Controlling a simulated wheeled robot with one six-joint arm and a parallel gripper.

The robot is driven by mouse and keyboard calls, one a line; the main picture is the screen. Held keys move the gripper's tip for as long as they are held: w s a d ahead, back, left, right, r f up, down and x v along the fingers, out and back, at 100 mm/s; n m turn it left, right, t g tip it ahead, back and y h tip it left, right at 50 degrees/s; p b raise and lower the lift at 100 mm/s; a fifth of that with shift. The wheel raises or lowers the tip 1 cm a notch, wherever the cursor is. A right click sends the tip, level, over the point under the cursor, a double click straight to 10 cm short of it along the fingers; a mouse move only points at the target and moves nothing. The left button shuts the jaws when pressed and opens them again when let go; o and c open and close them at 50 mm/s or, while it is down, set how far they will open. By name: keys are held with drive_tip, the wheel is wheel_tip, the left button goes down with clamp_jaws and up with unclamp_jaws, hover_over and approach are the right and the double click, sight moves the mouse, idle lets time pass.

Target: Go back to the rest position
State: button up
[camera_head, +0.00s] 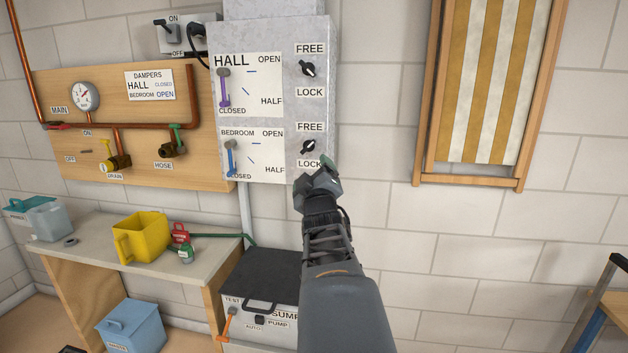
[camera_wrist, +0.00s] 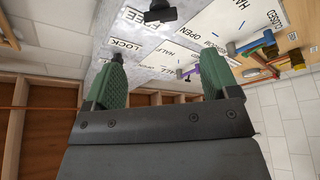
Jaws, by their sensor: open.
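My gripper (camera_head: 318,174) is raised in front of the lower right part of the grey damper panel (camera_head: 325,60), close to the lower FREE/LOCK knob (camera_head: 309,146). In the wrist view its two green fingers (camera_wrist: 160,85) stand apart with nothing between them. The upper FREE/LOCK knob (camera_head: 308,68) is on the panel above. The purple HALL lever (camera_head: 224,88) and the blue BEDROOM lever (camera_head: 231,158) both stand near upright, with their lower ends by CLOSED. I cannot tell whether a finger touches the panel.
A wooden board (camera_head: 85,150) with a gauge, pipes and valves is at left. A bench (camera_head: 90,240) below holds a yellow jug (camera_head: 141,236). The sump pump box (camera_head: 255,290) stands beside my arm. A folded striped deckchair (camera_head: 490,80) hangs at right; the wall between is clear.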

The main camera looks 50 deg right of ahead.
drive_tip(key=shift+s+a+f, duration=0.15)
drive_tip(key=shift+s+a, duration=0.05)
drive_tip(key=shift+s, duration=0.05)
idle(0.5)
drive_tip(key=w+a+f+m+g+y+p, duration=0.1)
drive_tip(key=w+a+f+g+y+p, duration=0.15)
drive_tip(key=a+y+p, duration=0.4)
drive_tip(key=w+a+f+g+y+p, duration=0.1)
drive_tip(key=w+a+f+y+p, duration=0.15)
drive_tip(key=a, duration=0.65)
drive_tip(key=s+a+f+g+y+p, duration=0.2)
drive_tip(key=s+a+g+p, duration=0.1)
drive_tip(key=s+a, duration=0.3)
drive_tip(key=s+a+f+g+y+p, duration=0.3)
drive_tip(key=s+a+g+p, duration=0.1)
drive_tip(key=a, duration=0.6)
drive_tip(key=shift+s+f+g+p, duration=0.35)
drive_tip(key=shift+s+g, duration=0.4)
drive_tip(key=shift+s, duration=0.25)
